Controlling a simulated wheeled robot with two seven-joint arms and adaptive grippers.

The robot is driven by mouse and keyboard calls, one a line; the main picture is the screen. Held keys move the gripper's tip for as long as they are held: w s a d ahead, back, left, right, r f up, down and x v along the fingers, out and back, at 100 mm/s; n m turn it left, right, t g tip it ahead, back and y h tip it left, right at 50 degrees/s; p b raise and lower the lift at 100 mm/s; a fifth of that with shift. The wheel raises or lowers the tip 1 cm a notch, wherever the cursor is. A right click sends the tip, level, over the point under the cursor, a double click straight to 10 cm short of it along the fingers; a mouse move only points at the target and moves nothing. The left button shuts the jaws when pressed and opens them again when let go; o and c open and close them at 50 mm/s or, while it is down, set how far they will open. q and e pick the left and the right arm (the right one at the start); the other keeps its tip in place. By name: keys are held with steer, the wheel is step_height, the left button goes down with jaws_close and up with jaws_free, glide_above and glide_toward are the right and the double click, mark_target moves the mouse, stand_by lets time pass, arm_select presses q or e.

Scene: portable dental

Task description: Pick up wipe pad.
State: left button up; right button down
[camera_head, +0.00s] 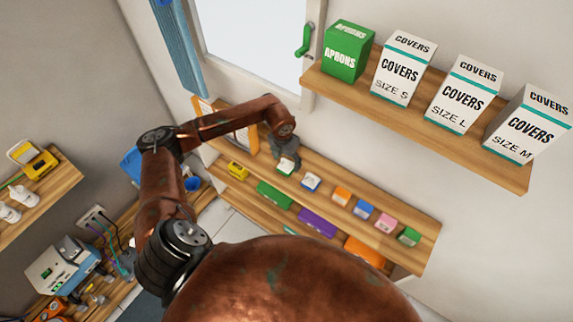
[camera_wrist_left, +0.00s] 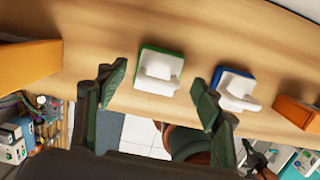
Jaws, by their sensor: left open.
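My left gripper (camera_head: 287,158) is at the upper wooden shelf, right over a small white-and-green block (camera_head: 284,168). In the left wrist view, my left gripper (camera_wrist_left: 159,76) has its two dark fingers apart, with nothing held. The white-and-green block (camera_wrist_left: 158,73) shows between and just beyond the fingertips, with a white raised part on a green base. A similar white-and-blue block (camera_wrist_left: 234,88) is beside the right finger; it also shows in the head view (camera_head: 311,182). No label tells which block is the wipe pad. My right gripper is not in view.
More small blocks, orange (camera_head: 341,196), blue (camera_head: 363,209), pink (camera_head: 386,222) and green (camera_head: 409,236), stand along the shelf. An orange-framed board (camera_head: 240,137) stands at its left end. Above is a shelf (camera_head: 430,117) with boxes. Coloured items fill the shelf below.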

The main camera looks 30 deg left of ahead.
arm_select(q)
steer(key=shift+f, duration=0.85)
arm_select(e)
steer(key=shift+r, duration=0.2)
arm_select(q)
steer(key=shift+c, duration=0.3)
arm_select(e)
steer(key=shift+d, duration=0.1)
arm_select(q)
steer(key=c, duration=1.1)
arm_select(e)
steer(key=shift+d, duration=0.25)
arm_select(q)
steer(key=shift+r, duration=0.1)
